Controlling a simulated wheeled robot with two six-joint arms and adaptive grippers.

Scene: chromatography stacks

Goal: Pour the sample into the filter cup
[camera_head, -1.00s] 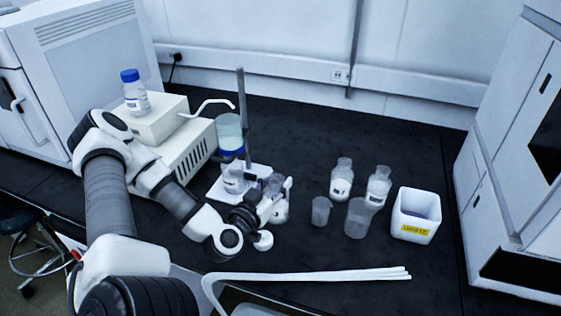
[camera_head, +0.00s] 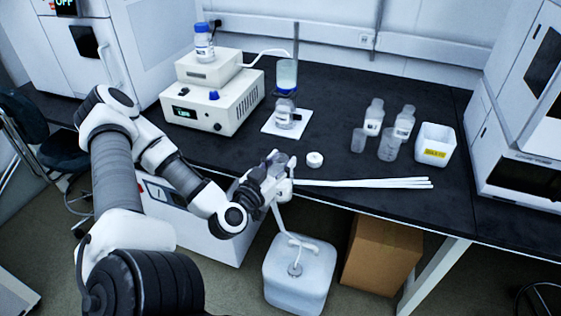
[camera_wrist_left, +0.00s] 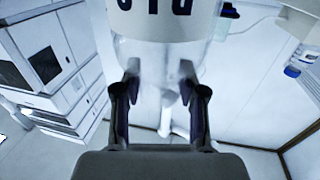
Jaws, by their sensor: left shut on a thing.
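My left gripper (camera_head: 278,178) is shut on a clear sample bottle (camera_head: 281,163) near the bench's front edge. In the left wrist view the bottle (camera_wrist_left: 165,58) stands between the fingers (camera_wrist_left: 160,98), with a white label and cut-off dark lettering; its top is out of frame. The filter cup (camera_head: 287,76) is clear with a blue band and sits above a flask (camera_head: 285,112) on a white stand base with a metal rod. It is farther back, apart from the gripper. A round white cap (camera_head: 314,159) lies on the bench right of the gripper. My right gripper is not in view.
Two labelled bottles (camera_head: 404,122) and two clear beakers (camera_head: 389,147) stand right of the filter. A white waste bin (camera_head: 435,144) is beside them. White tubes (camera_head: 370,183) lie along the front edge. A pump box (camera_head: 212,100) stands left; a jug (camera_head: 298,275) is on the floor.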

